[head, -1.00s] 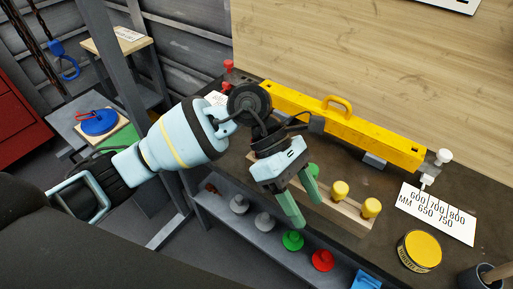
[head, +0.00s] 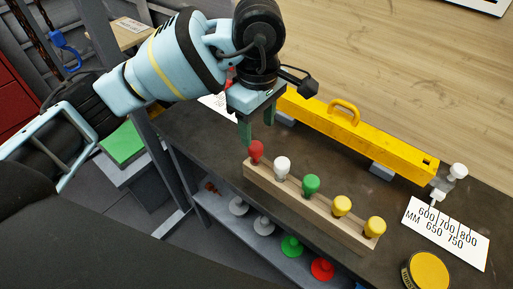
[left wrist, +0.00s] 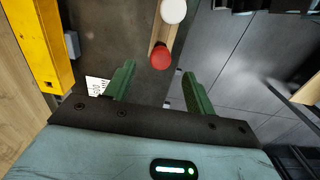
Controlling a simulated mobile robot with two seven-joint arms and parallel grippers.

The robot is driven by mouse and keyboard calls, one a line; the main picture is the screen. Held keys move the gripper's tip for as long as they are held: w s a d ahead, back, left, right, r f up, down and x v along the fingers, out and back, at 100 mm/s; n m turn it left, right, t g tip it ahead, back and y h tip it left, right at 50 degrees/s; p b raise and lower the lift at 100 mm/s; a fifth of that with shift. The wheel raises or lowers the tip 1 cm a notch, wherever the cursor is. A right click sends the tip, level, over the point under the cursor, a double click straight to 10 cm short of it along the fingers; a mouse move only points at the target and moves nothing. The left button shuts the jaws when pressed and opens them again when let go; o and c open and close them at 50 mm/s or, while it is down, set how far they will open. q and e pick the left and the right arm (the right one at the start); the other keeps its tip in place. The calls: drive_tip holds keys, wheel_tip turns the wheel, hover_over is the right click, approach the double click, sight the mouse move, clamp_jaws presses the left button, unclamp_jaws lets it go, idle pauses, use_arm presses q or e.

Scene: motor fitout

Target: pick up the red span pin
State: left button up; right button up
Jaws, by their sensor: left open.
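The red span pin (head: 256,152) stands upright at the left end of a wooden rack (head: 310,207). In the left wrist view the red pin (left wrist: 161,56) lies just ahead of my fingers, roughly midway between their lines. My left gripper (head: 257,134) is open and empty, with its green fingers pointing down close to the red pin and apparently just above it. The left wrist view shows clear space between the fingertips (left wrist: 156,75). My right gripper is not in view.
A white pin (head: 282,167), a green pin (head: 311,185) and two yellow pins (head: 342,205) stand along the rack. A yellow beam (head: 360,135) lies behind it. A numbered card (head: 447,232) and a yellow tin (head: 427,271) are at the right. Bare bench lies left of the rack.

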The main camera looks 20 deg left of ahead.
sight(255, 145)
use_arm(q)
wheel_tip(255, 145, down, 2)
drive_tip(key=shift+w, duration=0.1)
drive_tip(key=shift+f, duration=0.3)
drive_tip(key=shift+a+f, duration=0.1)
drive_tip(key=shift+f, duration=0.05)
wheel_tip(255, 145, down, 5)
drive_tip(key=shift+a+r+p, duration=0.1)
drive_tip(key=shift+a+p, duration=0.05)
drive_tip(key=shift+p, duration=0.2)
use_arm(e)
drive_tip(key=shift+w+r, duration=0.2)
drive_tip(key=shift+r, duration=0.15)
use_arm(q)
drive_tip(key=c, duration=1.1)
drive_tip(key=shift+o, duration=0.2)
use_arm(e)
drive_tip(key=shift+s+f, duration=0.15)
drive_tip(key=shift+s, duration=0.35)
